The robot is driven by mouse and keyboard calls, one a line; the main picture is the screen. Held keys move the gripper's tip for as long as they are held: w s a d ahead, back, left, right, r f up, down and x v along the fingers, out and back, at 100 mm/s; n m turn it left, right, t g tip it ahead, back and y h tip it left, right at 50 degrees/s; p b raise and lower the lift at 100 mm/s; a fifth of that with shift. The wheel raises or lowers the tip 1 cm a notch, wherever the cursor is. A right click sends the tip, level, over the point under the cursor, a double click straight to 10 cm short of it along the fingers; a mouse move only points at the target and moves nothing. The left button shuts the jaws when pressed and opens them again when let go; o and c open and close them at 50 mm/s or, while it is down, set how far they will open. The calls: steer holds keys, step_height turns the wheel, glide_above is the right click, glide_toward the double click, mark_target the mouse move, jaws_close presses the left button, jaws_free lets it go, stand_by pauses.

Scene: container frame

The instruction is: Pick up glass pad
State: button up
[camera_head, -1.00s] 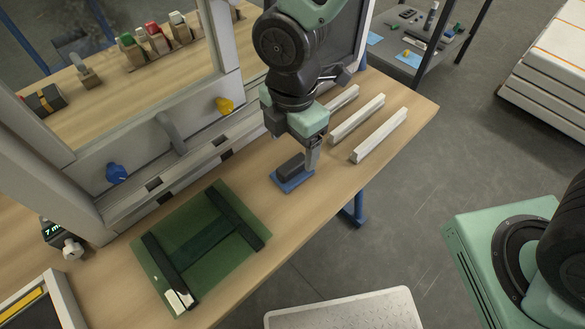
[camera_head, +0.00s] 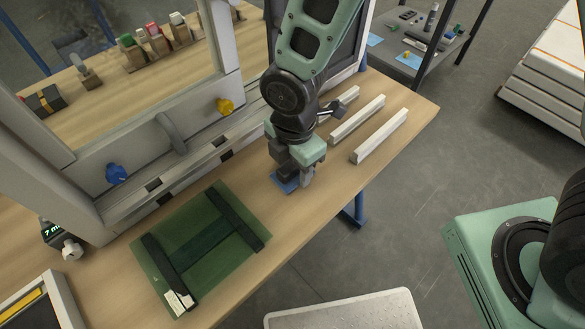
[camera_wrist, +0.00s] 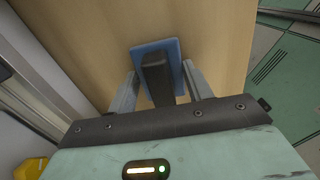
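The glass pad appears to be the small blue pad with a dark block-shaped handle; it lies on the wooden bench. In the wrist view its blue plate (camera_wrist: 146,48) and dark handle (camera_wrist: 156,75) are clear. In the head view only part of the blue pad (camera_head: 284,184) shows beneath my gripper (camera_head: 297,178). In the wrist view my gripper (camera_wrist: 160,72) is open, with one finger on each side of the handle. Gaps show between fingers and handle. The pad lies flat.
A green glass sheet (camera_head: 228,252) with dark strips lies left of the pad. Several pale bars, one of them near the bench edge (camera_head: 380,136), lie to the right. A frame with a yellow knob (camera_head: 224,106) and blue knob (camera_head: 116,173) stands behind.

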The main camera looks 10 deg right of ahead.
steer(key=shift+c, duration=1.1)
steer(key=shift+r, duration=0.1)
step_height(320, 180, up, 10)
steer(key=shift+f+p, duration=0.1)
steer(key=shift+p, duration=0.3)
